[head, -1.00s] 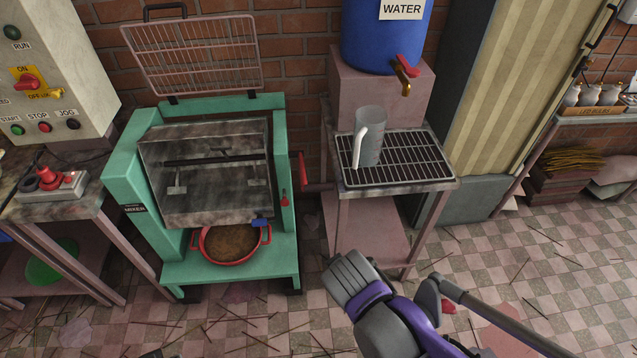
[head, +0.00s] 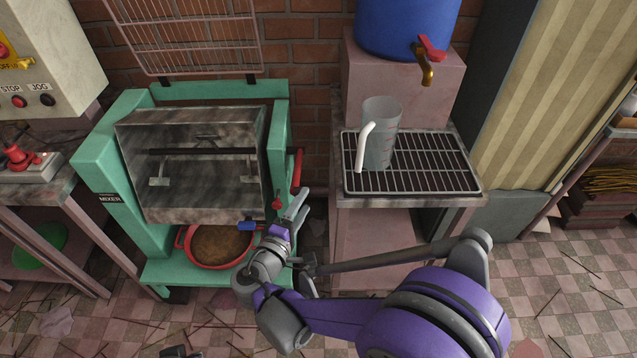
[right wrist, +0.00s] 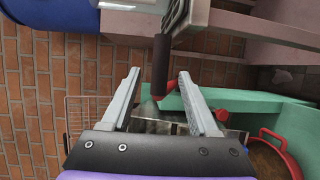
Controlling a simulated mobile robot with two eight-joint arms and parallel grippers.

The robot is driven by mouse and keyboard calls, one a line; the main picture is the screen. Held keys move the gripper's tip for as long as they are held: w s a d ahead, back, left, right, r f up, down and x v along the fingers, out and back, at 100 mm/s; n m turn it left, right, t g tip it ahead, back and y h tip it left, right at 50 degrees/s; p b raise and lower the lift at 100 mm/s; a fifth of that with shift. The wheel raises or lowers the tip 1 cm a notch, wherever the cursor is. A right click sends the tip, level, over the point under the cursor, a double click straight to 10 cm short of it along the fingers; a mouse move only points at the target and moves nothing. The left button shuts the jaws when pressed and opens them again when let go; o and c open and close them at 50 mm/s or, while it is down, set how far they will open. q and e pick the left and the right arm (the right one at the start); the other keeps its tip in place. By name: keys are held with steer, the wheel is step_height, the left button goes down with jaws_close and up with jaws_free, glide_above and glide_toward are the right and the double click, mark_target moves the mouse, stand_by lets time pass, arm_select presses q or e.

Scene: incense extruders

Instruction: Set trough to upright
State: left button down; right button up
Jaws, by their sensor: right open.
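The trough (head: 200,195) is a worn metal box in the green mixer (head: 105,160), tilted so its open side faces me, with a dark bar across inside. A red crank lever (head: 297,168) stands at the mixer's right side. In the right wrist view the red lever (right wrist: 172,96) and its dark grip (right wrist: 160,65) show in line with the gap between my fingers. My right gripper (head: 296,207) is open and empty, just below the lever in the head view; its fingers (right wrist: 160,77) also show spread in the right wrist view.
A red pot (head: 216,246) stands under the trough, with a small blue part (head: 248,225) just above it. To the right are a rack table (head: 425,165) with a measuring jug (head: 380,135) and a blue water barrel (head: 410,25). A wire guard (head: 185,35) stands raised behind the mixer.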

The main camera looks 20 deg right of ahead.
steer(key=x, duration=0.8)
steer(key=shift+w+d, duration=0.15)
steer(key=shift+w, duration=0.05)
jaws_close()
stand_by(1.1)
